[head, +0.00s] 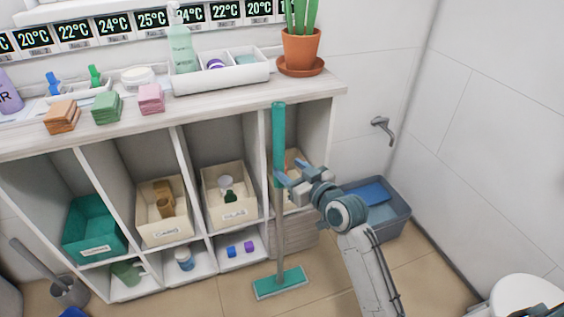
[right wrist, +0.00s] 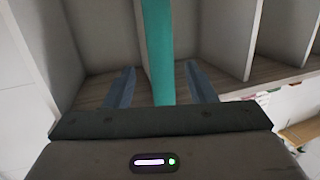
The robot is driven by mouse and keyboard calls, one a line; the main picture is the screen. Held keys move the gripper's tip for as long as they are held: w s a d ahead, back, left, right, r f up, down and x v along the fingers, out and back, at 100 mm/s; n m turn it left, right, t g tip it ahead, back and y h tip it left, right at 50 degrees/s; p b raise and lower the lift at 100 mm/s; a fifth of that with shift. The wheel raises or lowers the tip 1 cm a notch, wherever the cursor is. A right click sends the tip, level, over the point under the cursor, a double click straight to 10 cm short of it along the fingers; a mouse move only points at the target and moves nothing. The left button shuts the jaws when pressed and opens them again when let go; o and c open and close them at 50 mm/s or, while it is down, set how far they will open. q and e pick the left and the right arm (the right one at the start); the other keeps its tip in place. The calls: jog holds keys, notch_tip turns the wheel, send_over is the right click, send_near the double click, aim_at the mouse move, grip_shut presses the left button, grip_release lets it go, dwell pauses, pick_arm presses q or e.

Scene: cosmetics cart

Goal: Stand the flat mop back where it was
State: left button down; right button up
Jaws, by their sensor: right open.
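The flat mop (head: 280,225) stands nearly upright in front of the shelf unit, with a teal grip at the top, a grey-brown pole and a flat teal head on the floor. My right gripper (head: 279,174) is open at the lower part of the teal grip. In the right wrist view, the mop's teal handle (right wrist: 157,50) runs between the two open blue fingers (right wrist: 156,88), with a gap visible on each side. My left gripper is not in view.
The shelf unit (head: 150,125) holds several bins behind the mop. A potted plant (head: 300,48) stands on its top right end. A blue-grey tub (head: 390,218) sits on the floor to the right. A toilet brush (head: 65,288) stands at the lower left.

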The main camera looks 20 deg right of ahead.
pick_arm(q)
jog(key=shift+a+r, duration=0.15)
pick_arm(e)
jog(key=s+f+m+g+h, duration=0.1)
jog(key=s+f, duration=0.4)
jog(key=s, duration=0.5)
jog(key=s+d+f+m+g+h, duration=0.1)
jog(key=s+f+g, duration=0.2)
jog(key=s, duration=0.7)
jog(key=s+f+m+g+h, duration=0.1)
jog(key=s+f+g, duration=0.1)
jog(key=s+f, duration=0.6)
jog(key=shift+s+d+g, duration=0.35)
jog(key=shift+s+g, duration=0.05)
jog(key=shift+s, duration=0.85)
pick_arm(q)
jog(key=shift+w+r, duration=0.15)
jog(key=shift+p, duration=0.35)
pick_arm(e)
jog(key=shift+f, duration=0.1)
